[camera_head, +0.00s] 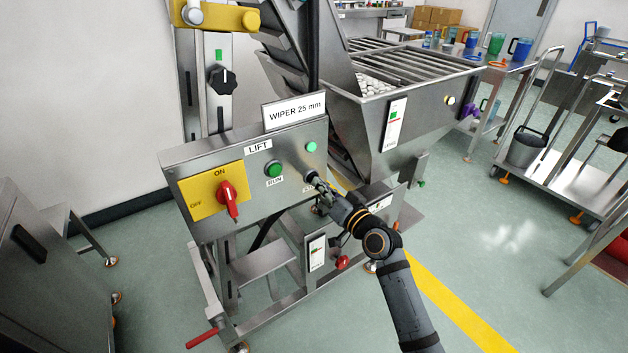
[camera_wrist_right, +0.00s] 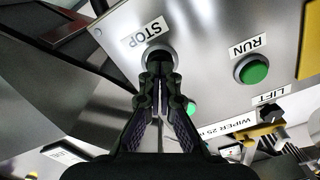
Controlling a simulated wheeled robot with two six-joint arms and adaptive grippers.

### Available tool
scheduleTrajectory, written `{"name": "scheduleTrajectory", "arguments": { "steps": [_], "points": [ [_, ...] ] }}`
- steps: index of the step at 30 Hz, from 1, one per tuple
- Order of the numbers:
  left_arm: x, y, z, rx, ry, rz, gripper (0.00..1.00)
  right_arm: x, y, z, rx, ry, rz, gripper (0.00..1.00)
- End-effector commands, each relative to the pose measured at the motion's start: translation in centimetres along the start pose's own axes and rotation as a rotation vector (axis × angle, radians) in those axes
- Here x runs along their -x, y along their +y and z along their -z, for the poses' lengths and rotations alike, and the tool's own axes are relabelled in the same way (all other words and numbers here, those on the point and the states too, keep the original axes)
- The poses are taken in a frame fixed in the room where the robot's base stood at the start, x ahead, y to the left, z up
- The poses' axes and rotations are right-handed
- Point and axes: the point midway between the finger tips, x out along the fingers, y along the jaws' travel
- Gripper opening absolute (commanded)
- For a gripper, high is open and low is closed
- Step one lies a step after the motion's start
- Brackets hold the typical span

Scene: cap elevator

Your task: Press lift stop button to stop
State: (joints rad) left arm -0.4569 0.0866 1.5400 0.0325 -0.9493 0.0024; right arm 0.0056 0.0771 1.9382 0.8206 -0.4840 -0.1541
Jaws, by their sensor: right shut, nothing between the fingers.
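The lift control panel (camera_head: 185,163) is a steel box with a LIFT label, a red rotary switch (camera_head: 228,199) on a yellow plate, and a green RUN button (camera_head: 273,170). My right gripper (camera_head: 314,180) is shut and empty at the right part of the panel, with its fingertips at the stop button. In the right wrist view the STOP label (camera_wrist_right: 146,32) is readable, and the shut fingertips lie over the stop button (camera_wrist_right: 158,50). The fingers hide most of the button; I cannot tell whether it is pressed in. My left gripper is out of view.
A small green lamp (camera_head: 311,147) sits above the stop button. A WIPER 25 mm sign (camera_head: 294,111) stands on the panel's top edge. A steel hopper (camera_head: 440,100) with white caps stands behind. A cart (camera_head: 560,175) is at the right. Floor in front is clear.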

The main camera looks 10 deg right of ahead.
Motion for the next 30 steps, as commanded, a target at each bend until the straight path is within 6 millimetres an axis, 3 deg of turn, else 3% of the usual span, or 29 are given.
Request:
{"name": "scheduleTrajectory", "arguments": {
  "steps": [30],
  "points": [
    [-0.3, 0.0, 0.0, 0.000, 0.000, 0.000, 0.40, -1.0, 0.0, 0.0, 0.000, 0.000, 0.000, 0.00]
  ]
}}
